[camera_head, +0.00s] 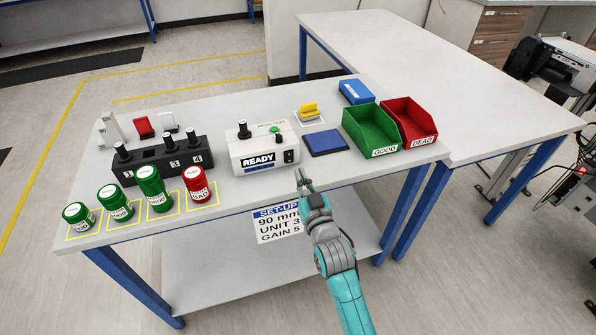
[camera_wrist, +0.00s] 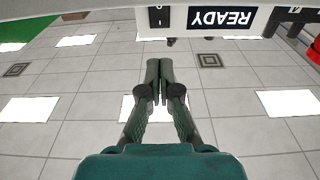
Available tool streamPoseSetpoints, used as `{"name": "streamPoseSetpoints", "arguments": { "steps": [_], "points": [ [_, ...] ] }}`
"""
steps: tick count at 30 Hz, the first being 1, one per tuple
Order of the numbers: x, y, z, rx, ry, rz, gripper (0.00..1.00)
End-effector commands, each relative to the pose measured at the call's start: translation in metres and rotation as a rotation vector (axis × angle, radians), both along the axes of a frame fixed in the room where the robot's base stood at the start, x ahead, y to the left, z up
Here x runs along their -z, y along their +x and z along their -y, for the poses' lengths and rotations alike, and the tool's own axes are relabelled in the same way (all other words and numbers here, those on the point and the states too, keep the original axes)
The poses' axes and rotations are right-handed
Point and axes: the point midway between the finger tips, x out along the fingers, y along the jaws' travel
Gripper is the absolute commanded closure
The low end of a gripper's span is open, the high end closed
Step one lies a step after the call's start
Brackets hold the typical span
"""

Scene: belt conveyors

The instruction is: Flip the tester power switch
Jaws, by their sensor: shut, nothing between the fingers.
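The tester (camera_head: 262,147) is a white box on the front part of the table, with a lit READY display (camera_head: 258,162), a green button (camera_head: 275,129) and a black knob on top. Its power switch (camera_head: 289,156) is a small black rocker on the front face, right of the display. My gripper (camera_head: 303,178) is shut and empty, in front of the tester and slightly right of the switch, apart from it. In the wrist view, the picture is upside down: the switch (camera_wrist: 159,16) shows at the top edge, beyond the closed fingertips (camera_wrist: 159,62), beside READY (camera_wrist: 220,18). The rocker's position is too small to tell.
Left of the tester stands a black rack (camera_head: 163,158) with numbered slots. Several green jars and a red jar (camera_head: 196,184) stand before it. Right are a blue pad (camera_head: 326,142), a green GOOD bin (camera_head: 370,130) and a red DEAD bin (camera_head: 411,121). A SET-UP sign (camera_head: 278,223) hangs in front.

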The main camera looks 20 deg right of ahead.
Motion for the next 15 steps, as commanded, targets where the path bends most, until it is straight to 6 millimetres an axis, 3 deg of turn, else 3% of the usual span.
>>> {"name": "streamPoseSetpoints", "arguments": {
  "steps": [6, 15],
  "points": [
    [-0.003, -0.035, 0.000, 0.000, 0.000, -0.002, 1.00],
    [-0.007, -0.057, 0.000, 0.000, 0.000, -0.001, 1.00]
  ]
}}
